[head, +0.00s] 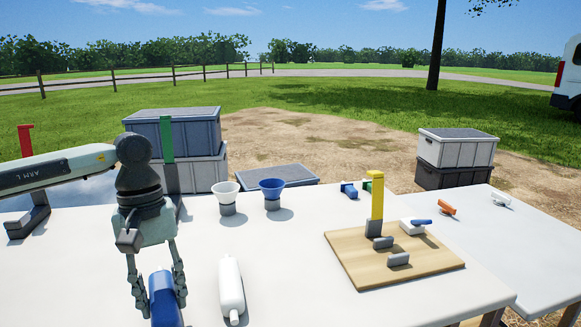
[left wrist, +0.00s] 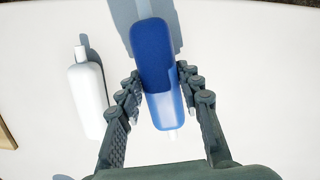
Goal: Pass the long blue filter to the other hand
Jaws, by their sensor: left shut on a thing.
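The long blue filter (head: 164,288) is at the near left of the white table, with a dark blue upper part and a paler blue end. My left gripper (head: 162,301) comes down from above with one finger on each side of it and is shut on it. My right gripper is in neither view.
A white bottle (head: 231,287) lies just right of the filter. White (head: 227,196) and blue (head: 271,192) funnel cups stand behind. A wooden board (head: 360,268) with a yellow post (head: 376,203) is at right. The table between bottle and board is clear.

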